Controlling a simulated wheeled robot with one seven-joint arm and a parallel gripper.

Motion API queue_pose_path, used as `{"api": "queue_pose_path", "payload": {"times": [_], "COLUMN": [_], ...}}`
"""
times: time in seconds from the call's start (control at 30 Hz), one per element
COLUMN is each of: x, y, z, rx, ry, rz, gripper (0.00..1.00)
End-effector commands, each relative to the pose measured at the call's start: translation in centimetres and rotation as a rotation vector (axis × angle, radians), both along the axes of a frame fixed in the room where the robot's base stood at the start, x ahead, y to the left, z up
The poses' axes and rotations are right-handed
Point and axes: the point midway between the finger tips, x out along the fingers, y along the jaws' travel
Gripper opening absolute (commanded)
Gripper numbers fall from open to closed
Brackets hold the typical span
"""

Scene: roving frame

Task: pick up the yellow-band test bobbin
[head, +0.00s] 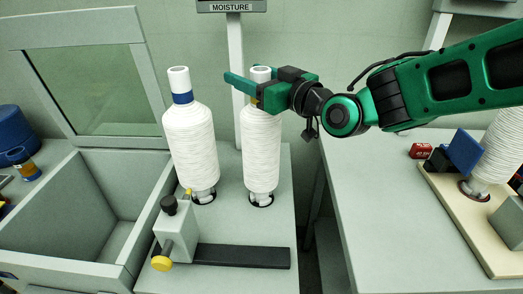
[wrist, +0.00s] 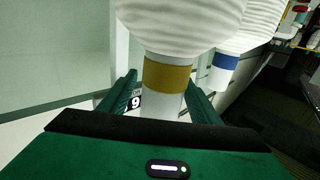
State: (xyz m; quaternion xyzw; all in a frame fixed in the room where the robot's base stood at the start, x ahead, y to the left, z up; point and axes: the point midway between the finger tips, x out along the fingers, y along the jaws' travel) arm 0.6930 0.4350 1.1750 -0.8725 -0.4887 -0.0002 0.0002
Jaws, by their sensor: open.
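The yellow-band bobbin (head: 261,150) is wound with white yarn and stands upright on the grey bench. Its bare tube top pokes up behind my gripper (head: 250,83). Most of its band is hidden there, but in the wrist view the yellow-band bobbin (wrist: 162,104) shows the band and pale tube plainly. My gripper (wrist: 161,100) is open, with one finger on each side of the tube near the band. A gap seems to show on both sides; I cannot tell whether either finger touches.
A blue-band bobbin (head: 190,140) stands close to the left, also in the wrist view (wrist: 228,62). In front is a grey device with a yellow knob (head: 161,263). A post with a MOISTURE sign (head: 232,6) rises behind. An open bin (head: 137,205) is left; another table (head: 380,215) is right.

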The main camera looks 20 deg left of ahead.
Motion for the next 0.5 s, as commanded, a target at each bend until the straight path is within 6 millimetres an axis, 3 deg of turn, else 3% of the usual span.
{"api": "queue_pose_path", "payload": {"times": [0.17, 0.27, 0.4, 0.43, 0.5], "x": [0.02, 0.02, 0.02, 0.01, 0.02], "y": [0.0, -0.01, -0.01, -0.02, -0.02], "z": [-0.02, -0.02, -0.03, -0.03, -0.03], "rx": [-0.001, -0.001, -0.001, -0.001, 0.0], "ry": [0.001, 0.001, 0.001, 0.001, 0.001], "rz": [0.0, 0.0, 0.0, 0.0, 0.0], "gripper": [0.57, 0.38, 0.05, 0.0, 0.0]}}
